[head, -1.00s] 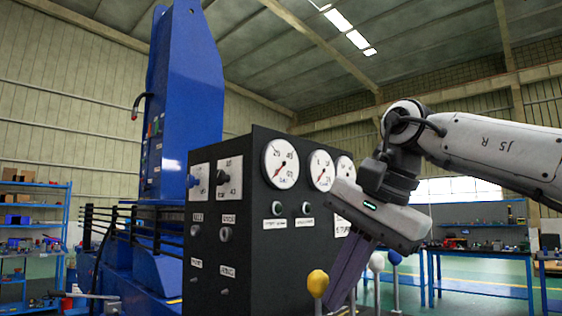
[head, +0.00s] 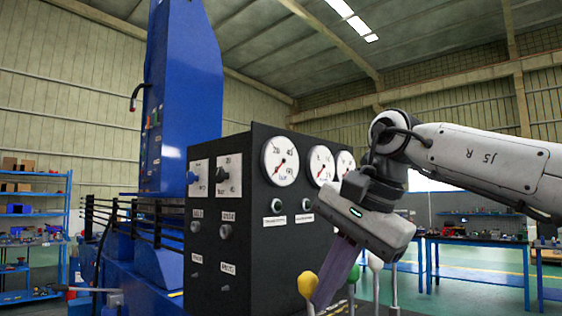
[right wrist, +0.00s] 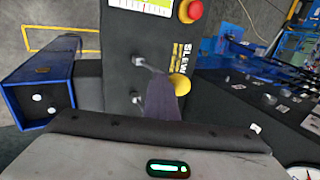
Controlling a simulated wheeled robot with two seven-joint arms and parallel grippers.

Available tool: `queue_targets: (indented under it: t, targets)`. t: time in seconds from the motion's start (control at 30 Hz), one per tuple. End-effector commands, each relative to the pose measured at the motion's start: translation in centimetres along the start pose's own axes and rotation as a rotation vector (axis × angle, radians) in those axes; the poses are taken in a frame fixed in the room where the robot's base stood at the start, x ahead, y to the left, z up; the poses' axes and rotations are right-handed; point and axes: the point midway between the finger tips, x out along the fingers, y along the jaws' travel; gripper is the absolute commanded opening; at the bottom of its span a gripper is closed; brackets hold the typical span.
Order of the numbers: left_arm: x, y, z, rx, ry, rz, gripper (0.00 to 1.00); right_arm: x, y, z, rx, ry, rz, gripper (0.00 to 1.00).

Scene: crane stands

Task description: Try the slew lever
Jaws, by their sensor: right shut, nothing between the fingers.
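The yellow knob (head: 308,284) tops a lever at the front of the dark control console. In the right wrist view the yellow knob (right wrist: 181,84) is beside printed lettering that starts "SLEW". My right gripper (head: 322,302) is shut and empty, pointing down, with its purple fingers just right of the yellow knob. In the right wrist view the fingers (right wrist: 160,97) overlap the knob's left edge; I cannot tell whether they touch it. The lower lever stem is mostly out of frame or hidden. My left gripper is not in view.
A green knob (head: 353,274) and a white knob (head: 376,262) stand close to the right of my fingers. The console (head: 254,232) with dial gauges is behind them. A blue crane column (head: 187,95) rises at left.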

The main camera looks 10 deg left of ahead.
Motion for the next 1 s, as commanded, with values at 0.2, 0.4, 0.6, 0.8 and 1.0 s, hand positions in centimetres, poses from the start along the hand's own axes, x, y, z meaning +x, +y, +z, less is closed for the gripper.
queue_targets:
  t: [0.2,0.4,0.6,0.8,1.0]
  targets:
    - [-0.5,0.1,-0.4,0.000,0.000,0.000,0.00,0.4,-0.9,0.1,-0.001,-0.001,-0.001,0.00]
    - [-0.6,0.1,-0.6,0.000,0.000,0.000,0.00,0.9,-1.7,0.1,-0.001,-0.001,-0.004,0.00]
    - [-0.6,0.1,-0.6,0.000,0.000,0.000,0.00,1.2,-2.5,0.1,-0.001,0.000,-0.007,0.00]
    - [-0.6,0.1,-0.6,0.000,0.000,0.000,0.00,1.2,-2.7,0.0,-0.001,0.001,-0.009,0.00]
    - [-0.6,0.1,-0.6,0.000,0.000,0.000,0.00,1.2,-2.8,0.1,-0.001,0.000,-0.010,0.00]
